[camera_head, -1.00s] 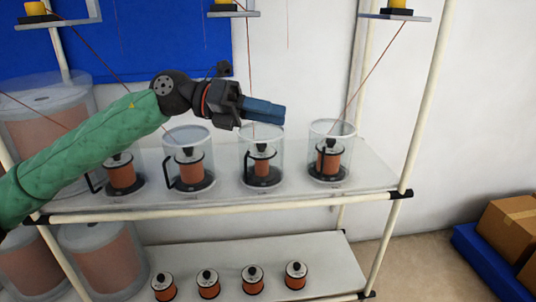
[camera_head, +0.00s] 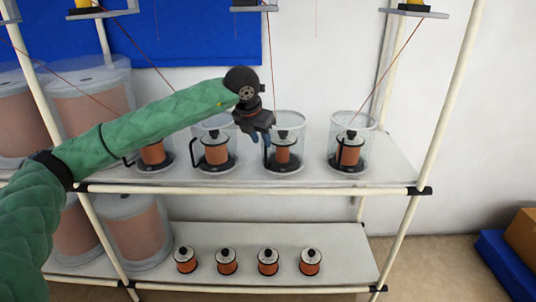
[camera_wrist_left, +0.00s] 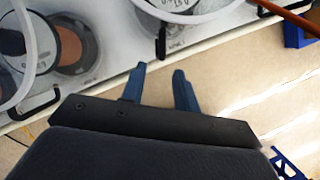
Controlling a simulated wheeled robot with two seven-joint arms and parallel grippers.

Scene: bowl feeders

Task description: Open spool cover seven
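Clear cylindrical spool covers with black handles stand in a row on the upper shelf, each over a copper spool: one at the right (camera_head: 366,128), one beside it (camera_head: 298,122), and more to the left. Which is number seven I cannot tell. My left gripper (camera_head: 259,138) points downward at the second cover from the right and partly hides its left side. In the left wrist view the blue fingers (camera_wrist_left: 159,70) are apart with nothing between them. A black handle (camera_wrist_left: 160,44) lies just beyond the fingertips, beside a clear cover. My right gripper is not in view.
The upper shelf's front rail (camera_head: 300,189) runs below the covers. Several small uncovered spools (camera_head: 268,262) stand on the lower shelf. Large clear drums (camera_head: 95,105) are at the left. Wires run upward from the covers. Cardboard boxes (camera_head: 524,238) sit at far right.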

